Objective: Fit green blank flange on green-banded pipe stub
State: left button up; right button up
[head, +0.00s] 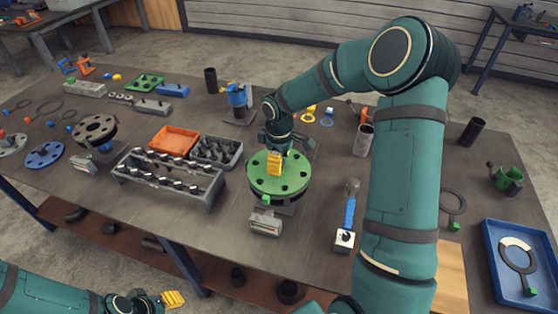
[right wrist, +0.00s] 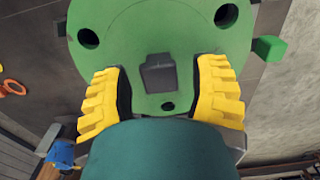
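The green blank flange (head: 280,173) is a round disc with bolt holes. It lies flat on top of a dark round flange on a stand (head: 285,207). A green tab (head: 267,200) shows at its near edge. My right gripper (head: 275,163) is above the disc, fingers pointing down. In the right wrist view, its yellow fingers (right wrist: 160,92) are apart on either side of the disc's dark central block (right wrist: 158,73), with gaps on both sides. My left gripper (head: 174,299) is low at the bottom left, away from the table top; its finger opening is unclear.
A rack of bolts (head: 170,178) and an orange bin (head: 174,140) stand left of the flange. A blue-handled wrench (head: 349,212) lies to its right. A blue tray (head: 510,238) holds a ring gasket. A grey flange (head: 95,128) stands at far left.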

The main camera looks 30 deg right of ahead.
notch_tip(320, 180, up, 21)
jog(key=p, duration=0.6)
jog(key=shift+p, duration=0.3)
